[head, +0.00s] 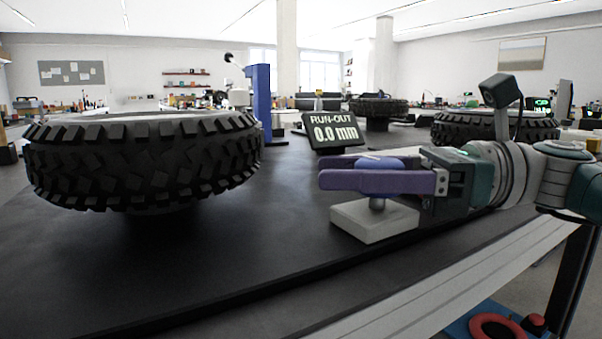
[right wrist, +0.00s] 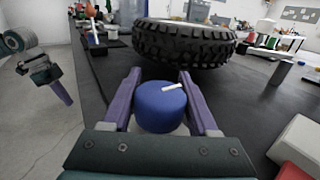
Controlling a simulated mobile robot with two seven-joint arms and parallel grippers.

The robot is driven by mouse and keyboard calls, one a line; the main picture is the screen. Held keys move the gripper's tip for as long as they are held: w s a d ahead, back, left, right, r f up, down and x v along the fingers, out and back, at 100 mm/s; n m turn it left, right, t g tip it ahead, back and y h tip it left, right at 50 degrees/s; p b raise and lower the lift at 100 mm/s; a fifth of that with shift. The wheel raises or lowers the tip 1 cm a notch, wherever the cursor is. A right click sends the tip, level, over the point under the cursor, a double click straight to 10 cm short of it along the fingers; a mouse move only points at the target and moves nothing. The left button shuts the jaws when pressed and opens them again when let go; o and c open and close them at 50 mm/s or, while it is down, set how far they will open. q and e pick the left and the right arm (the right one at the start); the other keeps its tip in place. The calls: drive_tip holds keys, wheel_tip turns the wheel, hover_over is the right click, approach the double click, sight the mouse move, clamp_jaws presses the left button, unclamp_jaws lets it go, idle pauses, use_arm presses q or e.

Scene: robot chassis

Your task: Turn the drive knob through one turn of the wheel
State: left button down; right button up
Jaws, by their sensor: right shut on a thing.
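The drive knob (right wrist: 160,112) is a round blue cap with a white mark. In the right wrist view the mark points right and slightly up. My right gripper (right wrist: 160,74) is shut on the knob, one purple finger on each side. In the head view the right gripper (head: 325,180) reaches in from the right, level above the pale knob base (head: 372,222), and its fingers largely hide the knob. The wheel (head: 140,160), a black knobbly tyre lying flat, is at the left, and also in the right wrist view (right wrist: 185,45). My left gripper (right wrist: 60,90) shows only in the right wrist view.
A display (head: 335,130) reading RUN-OUT 0.0 mm stands behind the right gripper. A blue post (head: 260,100) with an arm stands at the wheel's far right side. More tyres (head: 378,107) lie farther back. The black bench mat (head: 230,250) is clear in front.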

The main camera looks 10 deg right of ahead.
drive_tip(key=o, duration=1.4)
drive_tip(key=shift+c, duration=0.2)
drive_tip(key=v, duration=1)
drive_tip(key=shift+a, duration=0.1)
